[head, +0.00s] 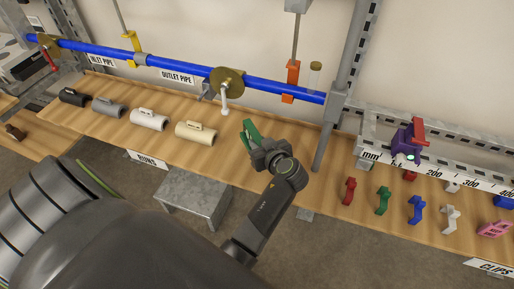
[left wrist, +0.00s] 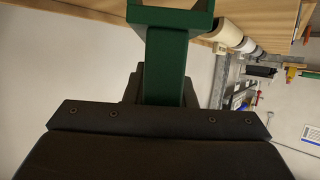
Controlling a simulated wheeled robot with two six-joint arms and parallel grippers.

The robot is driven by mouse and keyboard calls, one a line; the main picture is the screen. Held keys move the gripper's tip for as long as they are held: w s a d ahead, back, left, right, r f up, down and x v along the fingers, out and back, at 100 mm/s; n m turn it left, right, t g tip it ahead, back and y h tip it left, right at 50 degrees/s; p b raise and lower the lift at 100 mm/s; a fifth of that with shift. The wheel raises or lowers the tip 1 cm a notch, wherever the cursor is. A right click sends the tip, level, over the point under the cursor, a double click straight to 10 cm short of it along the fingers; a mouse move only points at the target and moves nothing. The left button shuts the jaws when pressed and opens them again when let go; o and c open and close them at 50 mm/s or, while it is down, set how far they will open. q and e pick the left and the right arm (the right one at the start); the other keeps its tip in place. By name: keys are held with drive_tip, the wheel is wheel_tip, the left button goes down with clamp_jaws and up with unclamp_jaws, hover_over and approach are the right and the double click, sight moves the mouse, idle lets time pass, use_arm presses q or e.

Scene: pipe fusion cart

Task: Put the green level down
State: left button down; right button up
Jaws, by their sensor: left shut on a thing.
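My left gripper (head: 258,148) is shut on the green level (head: 249,130) in the head view. The level is tilted and is held over the wooden bench, right of the cream sleeve. In the left wrist view the green level (left wrist: 168,60) runs up from between the dark jaws, and its upper end leaves the top of the picture. Whether it touches the bench top cannot be told. My right gripper is in neither view.
The wooden bench (head: 230,176) holds black, grey, white and cream sleeves (head: 195,133) at left and coloured clips (head: 383,200) at right. A blue pipe (head: 180,63) runs behind. A purple-and-red tool (head: 405,146) sits on the ruled rail. Bench between sleeves and upright post is clear.

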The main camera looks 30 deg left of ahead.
use_arm(q)
wheel_tip(320, 180, down, 3)
drive_tip(key=shift+f, duration=0.6)
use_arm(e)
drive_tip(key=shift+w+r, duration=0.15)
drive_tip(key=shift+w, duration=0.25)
use_arm(q)
drive_tip(key=c, duration=1.6)
unclamp_jaws()
drive_tip(key=shift+f, duration=0.15)
drive_tip(key=shift+c, duration=0.2)
drive_tip(key=o, duration=0.4)
drive_tip(key=shift+o, duration=0.2)
drive_tip(key=shift+r, duration=0.2)
